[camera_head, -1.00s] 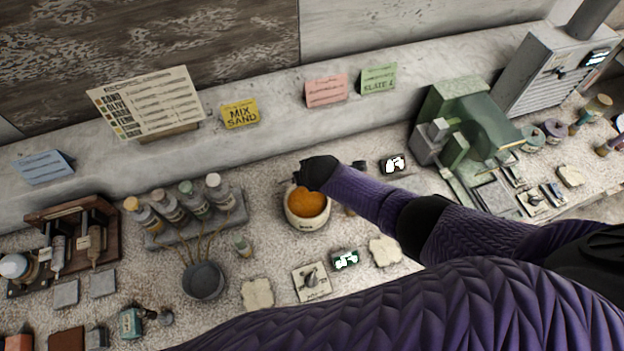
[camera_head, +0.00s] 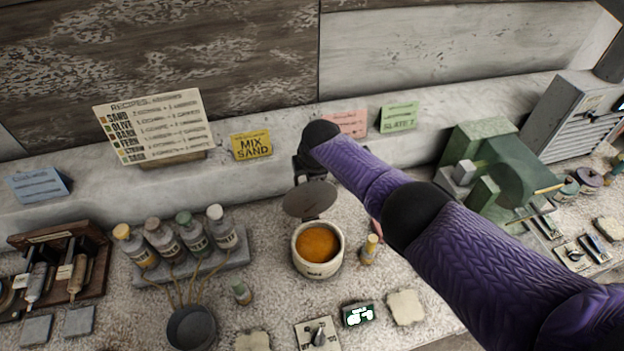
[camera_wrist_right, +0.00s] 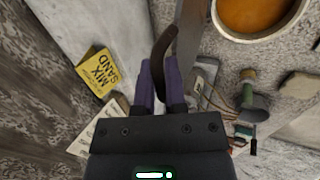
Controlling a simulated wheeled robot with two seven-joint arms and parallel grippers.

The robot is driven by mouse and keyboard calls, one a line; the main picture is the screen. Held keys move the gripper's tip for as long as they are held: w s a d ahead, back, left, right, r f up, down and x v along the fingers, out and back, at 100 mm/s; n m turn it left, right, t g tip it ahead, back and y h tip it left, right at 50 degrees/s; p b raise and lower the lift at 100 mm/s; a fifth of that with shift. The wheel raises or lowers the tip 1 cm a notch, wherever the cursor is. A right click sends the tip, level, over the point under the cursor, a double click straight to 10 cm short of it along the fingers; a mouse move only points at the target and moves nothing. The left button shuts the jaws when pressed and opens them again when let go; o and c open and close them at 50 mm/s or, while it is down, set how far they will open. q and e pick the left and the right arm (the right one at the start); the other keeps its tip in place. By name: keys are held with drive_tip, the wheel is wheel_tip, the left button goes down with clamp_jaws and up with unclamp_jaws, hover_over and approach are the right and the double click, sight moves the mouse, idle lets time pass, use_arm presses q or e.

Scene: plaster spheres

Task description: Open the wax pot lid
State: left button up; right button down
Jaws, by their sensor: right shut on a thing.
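The cream wax pot (camera_head: 318,262) stands on the speckled counter, its top uncovered and full of orange wax. It also shows at the top of the right wrist view (camera_wrist_right: 262,36). The round grey-brown wax pot lid (camera_head: 309,201) is tilted up behind the pot's back rim. In the head view this gripper (camera_head: 312,178) is above and behind the pot, partly hidden by my purple arm. My left gripper is not in view.
A yellow "MIX SAND" card (camera_head: 252,146) leans at the ledge behind. A green machine (camera_head: 500,170) stands further right.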

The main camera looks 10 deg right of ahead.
idle(0.3)
drive_tip(key=c, duration=0.7)
unclamp_jaws()
drive_tip(key=p+v, duration=0.6)
drive_tip(key=v, duration=0.4)
drive_tip(key=shift+f, duration=0.1)
